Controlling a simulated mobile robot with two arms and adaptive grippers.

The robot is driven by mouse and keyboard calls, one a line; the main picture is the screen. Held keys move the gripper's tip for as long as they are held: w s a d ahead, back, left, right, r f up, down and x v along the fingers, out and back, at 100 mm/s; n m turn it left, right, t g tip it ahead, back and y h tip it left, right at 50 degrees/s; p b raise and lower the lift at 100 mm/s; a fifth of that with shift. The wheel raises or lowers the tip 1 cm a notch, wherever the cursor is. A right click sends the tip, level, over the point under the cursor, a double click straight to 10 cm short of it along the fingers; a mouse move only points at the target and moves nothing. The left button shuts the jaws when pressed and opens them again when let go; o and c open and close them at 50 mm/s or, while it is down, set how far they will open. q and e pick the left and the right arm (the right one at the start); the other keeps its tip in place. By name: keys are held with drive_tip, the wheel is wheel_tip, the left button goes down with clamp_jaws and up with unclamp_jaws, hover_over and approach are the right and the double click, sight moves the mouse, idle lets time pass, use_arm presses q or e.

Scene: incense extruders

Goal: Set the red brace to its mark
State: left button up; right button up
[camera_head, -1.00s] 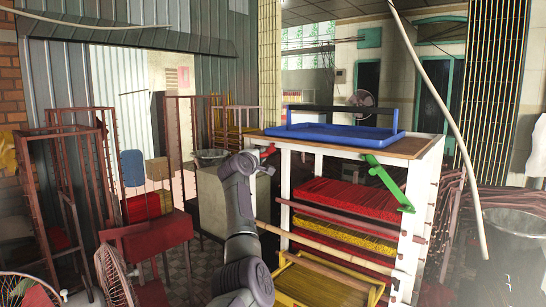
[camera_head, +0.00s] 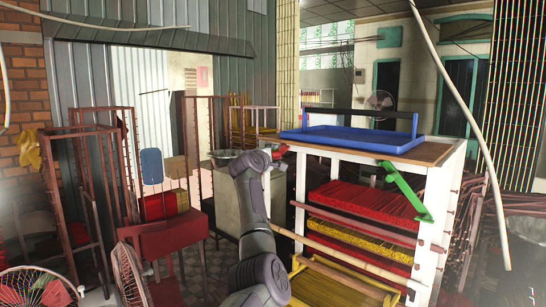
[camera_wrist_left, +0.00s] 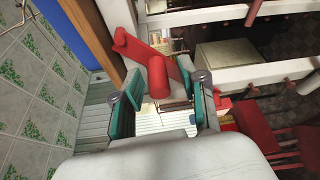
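The red brace (camera_head: 281,152) shows as a small red piece at the left end of the white rack's top, mostly hidden behind my left gripper (camera_head: 274,163). In the left wrist view the red brace (camera_wrist_left: 140,47) is a flat red bar with a round red knob facing the camera. My left gripper's teal-padded fingers (camera_wrist_left: 160,80) are spread, with the knob between their tips; I see gaps beside it. I cannot tell whether either finger touches it. No mark for the brace is clearly visible. My right gripper is in neither view.
The white rack (camera_head: 437,235) holds red and yellow bundles on its shelves. A blue tray (camera_head: 350,139) lies on its wooden top, and a green brace (camera_head: 407,190) slants at its right side. A red stool (camera_head: 172,238), metal frames (camera_head: 88,190) and fans (camera_head: 128,275) stand left.

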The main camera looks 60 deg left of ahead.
use_arm(q)
drive_tip(key=shift+s, duration=0.15)
drive_tip(key=v, duration=1.1)
drive_tip(key=shift+s+d, duration=0.25)
drive_tip(key=shift+s, duration=0.05)
idle(0.4)
